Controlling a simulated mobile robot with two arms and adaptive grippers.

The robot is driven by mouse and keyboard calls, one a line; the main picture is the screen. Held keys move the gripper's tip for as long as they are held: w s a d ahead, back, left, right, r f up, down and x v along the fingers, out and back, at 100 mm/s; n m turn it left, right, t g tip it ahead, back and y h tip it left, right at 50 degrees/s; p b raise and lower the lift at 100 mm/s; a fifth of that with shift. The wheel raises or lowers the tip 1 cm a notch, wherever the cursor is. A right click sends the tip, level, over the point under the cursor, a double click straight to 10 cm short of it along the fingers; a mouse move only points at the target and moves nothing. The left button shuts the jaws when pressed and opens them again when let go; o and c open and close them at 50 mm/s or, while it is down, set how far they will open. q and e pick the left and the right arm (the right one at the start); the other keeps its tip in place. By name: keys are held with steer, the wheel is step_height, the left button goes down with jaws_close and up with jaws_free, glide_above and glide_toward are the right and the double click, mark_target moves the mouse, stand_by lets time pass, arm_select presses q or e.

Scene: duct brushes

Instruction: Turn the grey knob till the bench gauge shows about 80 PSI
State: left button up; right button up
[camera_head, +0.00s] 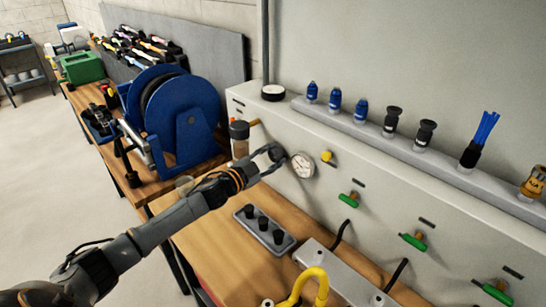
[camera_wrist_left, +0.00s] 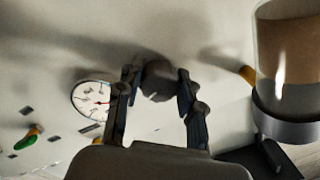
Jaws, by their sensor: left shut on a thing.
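The grey knob (camera_wrist_left: 160,78) sticks out of the pale bench panel. In the left wrist view it lies between the two fingers of my left gripper (camera_wrist_left: 157,95), which is shut on it. In the head view my left gripper (camera_head: 273,156) reaches the panel just left of the gauge and mostly hides the knob. The round white bench gauge (camera_head: 302,165) is beside the gripper, and it also shows in the left wrist view (camera_wrist_left: 92,100). Its dial is uncovered, but the numbers and needle are too small to read surely. My right gripper is not in view.
A filter bowl (camera_head: 239,139) stands close on the left of my left gripper. A blue reel (camera_head: 174,112) and a small tray (camera_head: 264,230) with black pieces are on the bench.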

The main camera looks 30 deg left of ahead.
arm_select(q)
steer(key=m+b, duration=0.2)
steer(key=m, duration=0.4)
steer(key=shift+f+m+b, duration=0.1)
steer(key=shift+m+b, duration=0.2)
steer(key=shift+m, duration=0.1)
steer(key=m+b, duration=0.2)
steer(key=m, duration=0.3)
steer(key=shift+m+h, duration=0.4)
steer(key=o, duration=1.2)
steer(key=shift+s+a, duration=0.1)
steer(key=shift+s, duration=0.05)
steer(key=v, duration=1.1)
steer(key=shift+s, duration=0.35)
